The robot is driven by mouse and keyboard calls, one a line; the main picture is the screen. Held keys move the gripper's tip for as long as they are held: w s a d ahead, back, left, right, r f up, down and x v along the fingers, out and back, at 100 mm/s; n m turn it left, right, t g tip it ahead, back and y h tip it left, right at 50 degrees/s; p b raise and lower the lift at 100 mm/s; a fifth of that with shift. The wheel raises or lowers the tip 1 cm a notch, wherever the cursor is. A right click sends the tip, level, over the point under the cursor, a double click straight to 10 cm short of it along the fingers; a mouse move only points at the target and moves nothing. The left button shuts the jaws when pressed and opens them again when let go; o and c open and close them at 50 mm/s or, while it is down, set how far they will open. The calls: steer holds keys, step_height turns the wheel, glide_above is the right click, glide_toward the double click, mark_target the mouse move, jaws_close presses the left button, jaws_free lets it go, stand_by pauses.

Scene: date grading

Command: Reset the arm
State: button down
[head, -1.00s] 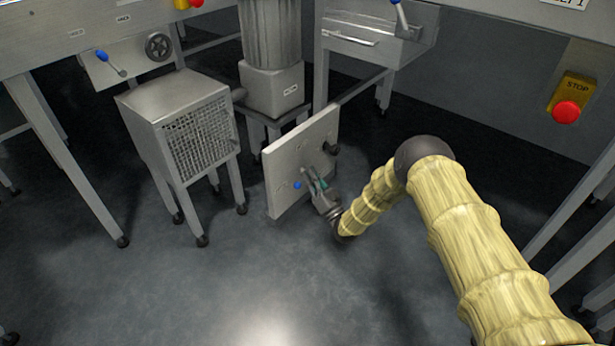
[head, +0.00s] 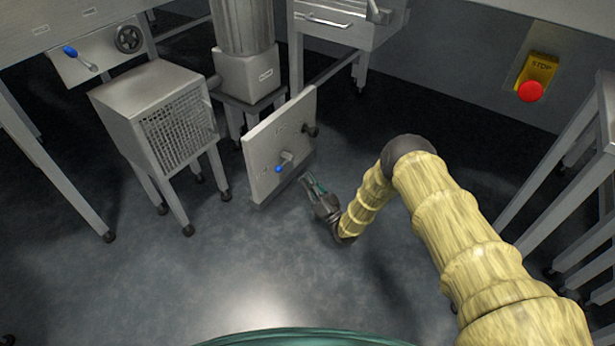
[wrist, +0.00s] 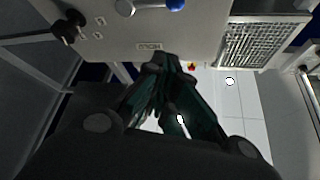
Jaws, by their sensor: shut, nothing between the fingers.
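My gripper (head: 313,184) is at the end of my yellow-sleeved arm (head: 445,215). It is low over the floor, in front of a pale upright panel (head: 273,150). In the wrist view my gripper (wrist: 165,75) has its dark green fingers together and nothing between them. The panel carries a small lever with a blue knob (head: 279,169) and a dark knob (head: 311,130). In the head view a gap shows between the fingertips and the lever. The panel (wrist: 125,35) also fills the upper middle of the wrist view.
A metal box with a mesh front (head: 178,135) stands on legs to the left. A cylindrical machine (head: 243,45) stands behind the panel. A red stop button (head: 531,91) is on the right wall, above a metal rack (head: 590,200). The floor (head: 210,260) in front is clear.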

steer(key=s+d+f+m+g+h+p, duration=0.1)
steer(key=s+d+f+g+h, duration=0.4)
steer(key=s, duration=0.5)
steer(key=s+d+f+m+g+h+p, duration=0.1)
steer(key=s+d+f+m+g+h, duration=0.1)
steer(key=s+d+f+h, duration=0.65)
steer(key=s+d+r+g+h, duration=0.1)
steer(key=s+d+r+g, duration=0.25)
steer(key=s, duration=0.75)
steer(key=s+d+r+g+h+p, duration=0.1)
steer(key=s+d+r+g, duration=0.25)
steer(key=s, duration=0.85)
steer(key=s+d+r+g+h, duration=0.1)
steer(key=s+d+r+g, duration=0.25)
steer(key=s, duration=0.75)
step_height(320, 180, up, 38)
steer(key=p, duration=3.8)
steer(key=shift+r+m, duration=0.15)
steer(key=shift+m, duration=0.15)
steer(key=c, duration=2.2)
jaws_free()
steer(key=shift+d+y, duration=0.1)
steer(key=shift+y, duration=0.15)
